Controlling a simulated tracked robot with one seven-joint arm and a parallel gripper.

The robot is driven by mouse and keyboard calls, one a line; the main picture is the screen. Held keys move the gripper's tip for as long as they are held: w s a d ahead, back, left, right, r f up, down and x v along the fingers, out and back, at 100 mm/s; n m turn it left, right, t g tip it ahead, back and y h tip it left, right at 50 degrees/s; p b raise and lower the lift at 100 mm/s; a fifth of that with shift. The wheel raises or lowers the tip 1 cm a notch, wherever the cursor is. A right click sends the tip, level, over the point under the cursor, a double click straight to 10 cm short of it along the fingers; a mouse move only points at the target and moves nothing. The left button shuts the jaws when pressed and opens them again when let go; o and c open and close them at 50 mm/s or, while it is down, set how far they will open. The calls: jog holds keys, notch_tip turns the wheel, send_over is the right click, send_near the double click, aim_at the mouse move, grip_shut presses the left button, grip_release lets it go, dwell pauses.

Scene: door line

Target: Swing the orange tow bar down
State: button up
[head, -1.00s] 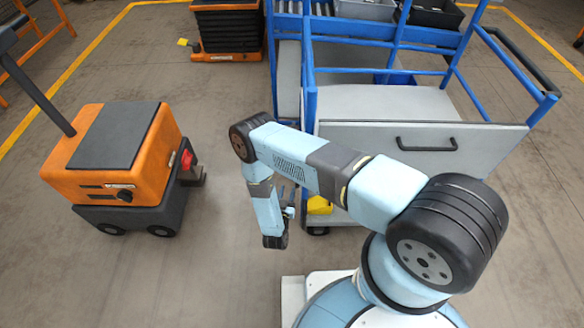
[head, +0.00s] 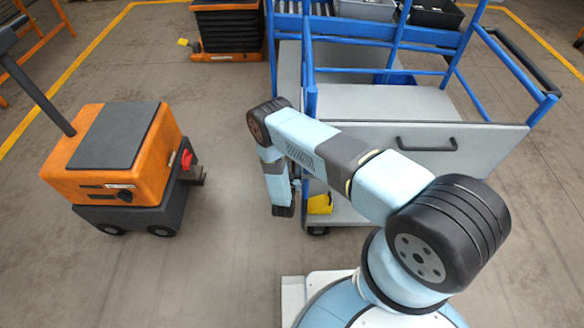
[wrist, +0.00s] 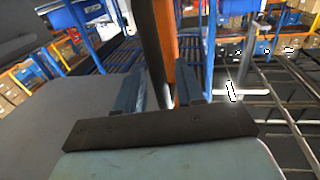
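The orange tow bar (wrist: 169,45) stands roughly upright in the wrist view, with a dark face along its left side. It lies between the two bluish fingers of my gripper (wrist: 161,92). The fingers are apart, one on each side of the bar, and I make out no clear grip. The bar's lower end is hidden behind the dark plate of my gripper. In the head view my gripper (head: 283,210) points down beside the left front corner of the blue cart (head: 312,103). The bar cannot be made out there; my arm covers that area.
An orange tug (head: 158,150) with a black top and a red part stands at the left. A yellow block (head: 320,204) sits low on the cart. The cart's grey panel (head: 490,140) has a black handle. The floor between tug and cart is clear.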

jog(key=shift+w, duration=0.15)
jog(key=shift+c, duration=0.2)
grip_shut()
jog(key=shift+a, duration=0.1)
dwell(0.5)
